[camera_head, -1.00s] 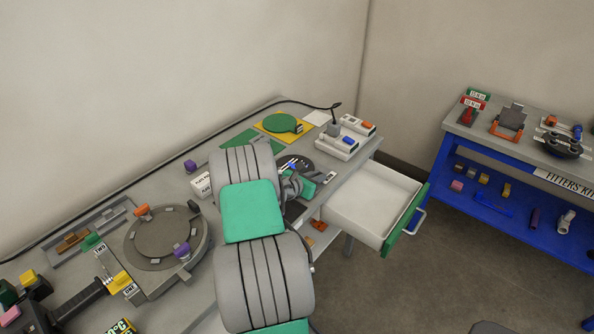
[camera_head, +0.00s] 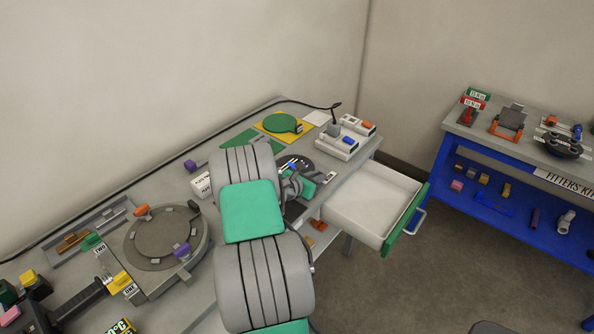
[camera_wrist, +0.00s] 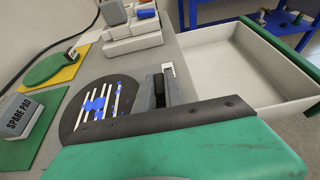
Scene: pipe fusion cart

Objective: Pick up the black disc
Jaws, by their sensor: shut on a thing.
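The black disc (camera_wrist: 74,118) lies flat on the grey bench, with white stripes and blue patches on its top. It also shows in the head view (camera_head: 304,162), partly hidden by my arm. A small tab with a white label (camera_wrist: 168,71) stands at its right side. My gripper (camera_wrist: 163,90) is at this tab, its dark fingers closed around it. The disc's near edge is hidden behind my gripper's dark bar in the wrist view. I cannot see clear space under the disc.
An open white drawer (camera_head: 350,208) juts out right of the bench. A green disc (camera_head: 282,123) on a yellow plate lies behind. A grey-white block unit (camera_head: 337,146) stands behind right. A box marked SPARE PAD (camera_wrist: 27,117) is to the left.

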